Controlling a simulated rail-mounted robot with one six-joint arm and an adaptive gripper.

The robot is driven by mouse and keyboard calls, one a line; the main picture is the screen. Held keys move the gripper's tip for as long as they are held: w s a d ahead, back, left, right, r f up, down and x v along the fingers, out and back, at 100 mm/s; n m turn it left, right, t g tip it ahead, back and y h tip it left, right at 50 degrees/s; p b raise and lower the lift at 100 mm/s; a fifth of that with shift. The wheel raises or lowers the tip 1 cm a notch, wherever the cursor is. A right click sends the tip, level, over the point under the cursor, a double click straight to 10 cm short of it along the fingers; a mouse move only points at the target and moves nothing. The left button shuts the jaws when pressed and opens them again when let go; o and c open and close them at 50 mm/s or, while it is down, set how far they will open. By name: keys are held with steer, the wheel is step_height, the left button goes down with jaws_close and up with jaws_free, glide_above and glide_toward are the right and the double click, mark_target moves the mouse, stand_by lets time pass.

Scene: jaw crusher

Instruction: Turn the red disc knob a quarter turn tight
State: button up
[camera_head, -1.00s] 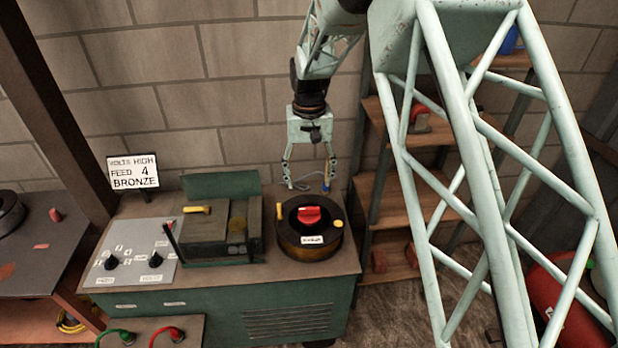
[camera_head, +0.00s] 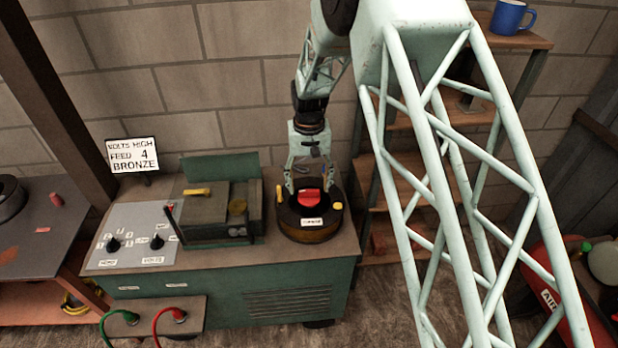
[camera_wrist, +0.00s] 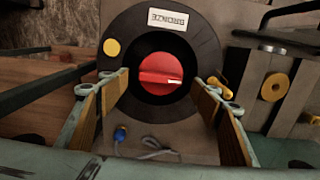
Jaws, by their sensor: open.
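The red disc knob (camera_head: 309,196) sits in the middle of a round black-topped drum (camera_head: 316,235) on the green cabinet. In the wrist view the red knob (camera_wrist: 165,82) shows whole, with a raised grip bar across it and a pale mark at the bar's right end. My gripper (camera_head: 308,188) points down at the knob from above. In the wrist view my gripper (camera_wrist: 168,95) is open, with one finger on each side of the knob. The fingers look apart from the knob; the exact height above it is hard to tell.
Yellow knobs (camera_wrist: 112,47) sit on the drum near its rim. A green box with a yellow handle (camera_head: 197,192) stands left of the drum. A sign (camera_head: 133,155) reads volts high, feed 4, bronze. Shelves with a blue mug (camera_head: 512,17) stand right.

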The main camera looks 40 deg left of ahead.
mark_target(309, 195)
steer(key=shift+f, duration=1.3)
steer(key=shift+c, duration=0.7)
steer(key=c, duration=0.9)
